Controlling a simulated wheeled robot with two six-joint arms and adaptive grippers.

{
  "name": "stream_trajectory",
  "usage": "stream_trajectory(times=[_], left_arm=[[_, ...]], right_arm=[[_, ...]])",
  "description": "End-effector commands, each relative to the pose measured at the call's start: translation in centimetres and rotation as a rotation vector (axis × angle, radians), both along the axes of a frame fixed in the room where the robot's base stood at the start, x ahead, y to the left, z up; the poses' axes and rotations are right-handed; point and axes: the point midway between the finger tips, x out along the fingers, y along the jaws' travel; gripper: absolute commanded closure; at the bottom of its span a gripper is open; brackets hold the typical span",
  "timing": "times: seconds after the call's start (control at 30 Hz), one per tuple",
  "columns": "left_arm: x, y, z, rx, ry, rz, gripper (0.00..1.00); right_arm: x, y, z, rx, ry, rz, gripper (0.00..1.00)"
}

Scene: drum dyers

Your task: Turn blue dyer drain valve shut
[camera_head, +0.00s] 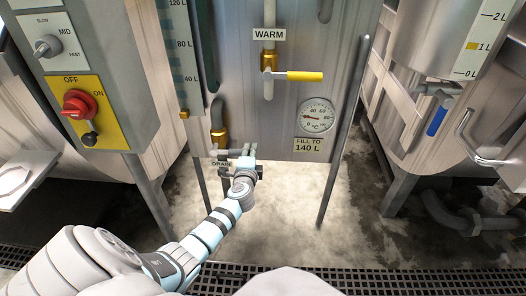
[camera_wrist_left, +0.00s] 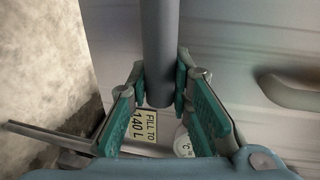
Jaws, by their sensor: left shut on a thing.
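The drain valve (camera_head: 222,152) sits low on the middle steel drum, by a label reading DRAIN (camera_head: 221,163). My left gripper (camera_head: 247,160) is at this valve and hides most of its handle. In the left wrist view, the teal fingers of this gripper (camera_wrist_left: 161,88) are closed on both sides of a grey round bar (camera_wrist_left: 160,40), which looks like the valve handle. The handle's exact angle cannot be told. My right gripper is in neither view.
Above are a yellow-handled WARM valve (camera_head: 291,76) and a dial gauge (camera_head: 316,117). A control box with a red knob (camera_head: 77,104) stands left. A blue lever (camera_head: 437,121) is farther right.

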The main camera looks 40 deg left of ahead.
Motion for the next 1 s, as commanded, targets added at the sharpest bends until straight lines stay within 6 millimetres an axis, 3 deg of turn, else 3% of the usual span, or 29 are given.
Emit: stream_trajectory(times=[0.57,0.6,0.7,1.0], left_arm=[[-0.99,1.01,-0.64,0.025,0.023,0.020,1.00],[-0.99,1.01,-0.65,0.025,0.023,0.020,0.74],[-0.96,1.01,-0.61,0.024,0.022,0.019,0.60],[-0.92,0.88,-0.44,0.025,0.019,0.017,0.60]], right_arm=[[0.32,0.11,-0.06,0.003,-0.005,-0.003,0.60],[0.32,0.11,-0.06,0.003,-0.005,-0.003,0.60],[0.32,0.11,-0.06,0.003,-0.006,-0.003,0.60],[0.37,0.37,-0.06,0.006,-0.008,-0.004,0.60]])
